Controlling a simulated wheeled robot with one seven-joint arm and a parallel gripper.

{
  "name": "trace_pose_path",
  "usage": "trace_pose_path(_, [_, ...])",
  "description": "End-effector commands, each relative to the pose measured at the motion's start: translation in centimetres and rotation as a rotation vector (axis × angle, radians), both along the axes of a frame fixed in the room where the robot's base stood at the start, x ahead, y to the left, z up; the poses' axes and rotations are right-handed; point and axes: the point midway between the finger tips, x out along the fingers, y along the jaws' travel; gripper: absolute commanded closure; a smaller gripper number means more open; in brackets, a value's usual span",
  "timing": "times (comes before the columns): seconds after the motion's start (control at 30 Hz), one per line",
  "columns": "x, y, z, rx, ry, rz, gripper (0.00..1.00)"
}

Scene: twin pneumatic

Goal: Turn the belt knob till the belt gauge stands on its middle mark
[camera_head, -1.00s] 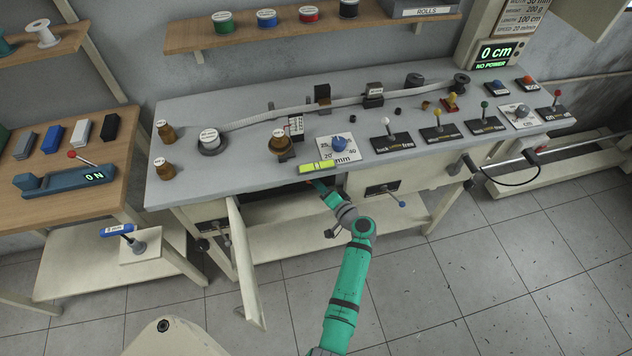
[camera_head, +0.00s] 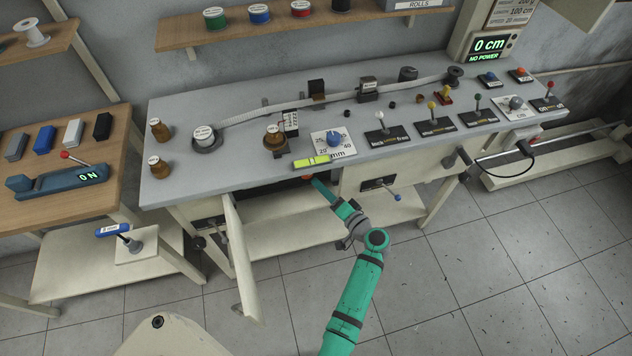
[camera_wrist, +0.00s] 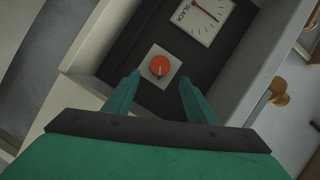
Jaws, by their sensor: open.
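The belt knob (camera_wrist: 160,66) is orange and sits on a small white square plate inside a dark recess in the wrist view. The belt gauge (camera_wrist: 207,18) is a white dial marked SLACK, just above and right of the knob, cut by the top edge. Its red needle shows, but its middle mark is not clear. My gripper (camera_wrist: 160,84) is open, its two teal fingers on either side of the knob's plate, not closed on the knob. In the head view my gripper (camera_head: 315,184) reaches into the opening under the bench front, where the knob is mostly hidden.
The open cabinet door (camera_head: 245,270) hangs left of my arm. The bench top (camera_head: 235,170) overhangs the recess. A yellow-green level (camera_head: 311,162) lies at its front edge. A drawer front with a blue-tipped lever (camera_head: 380,183) is to the right. Recess walls stand close on both sides.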

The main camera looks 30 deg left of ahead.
Motion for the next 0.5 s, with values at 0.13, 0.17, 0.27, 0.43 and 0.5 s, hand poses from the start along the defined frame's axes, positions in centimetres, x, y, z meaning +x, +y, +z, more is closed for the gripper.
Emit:
trace_pose_path(0.13, [-0.7, -2.0, 0.3, 0.0, 0.001, -0.002, 0.49])
trace_pose_path(0.17, [-0.8, -2.2, 0.4, 0.0, 0.0, -0.001, 0.49])
trace_pose_path(0.27, [-1.1, -2.9, 0.5, 0.0, 0.001, -0.001, 0.49])
trace_pose_path(0.43, [-1.2, -3.1, 0.5, 0.0, 0.001, 0.001, 0.49])
trace_pose_path(0.5, [-1.2, -3.1, 0.5, 0.0, 0.001, 0.001, 0.49])
